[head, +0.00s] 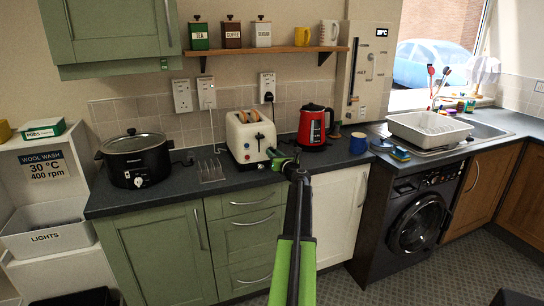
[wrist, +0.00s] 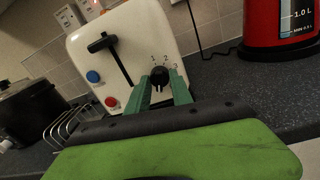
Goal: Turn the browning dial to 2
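The cream toaster (head: 246,135) stands on the dark worktop, with two slices of bread in its top. In the wrist view its front (wrist: 120,62) shows a black lever, a blue button, a red button and the black browning dial (wrist: 159,76). The numbers 1, 2 and 3 are printed around the dial's top and right. I cannot read clearly where the dial points. My gripper (wrist: 160,82) has its green fingers on either side of the dial, apart, with the dial between them. I cannot tell whether they touch it. In the head view my gripper (head: 278,156) is at the toaster's front right.
A red kettle (head: 314,125) stands right of the toaster, and a wire rack (head: 210,171) stands to its left. A black slow cooker (head: 136,158) is further left. A shelf (head: 265,51) hangs above.

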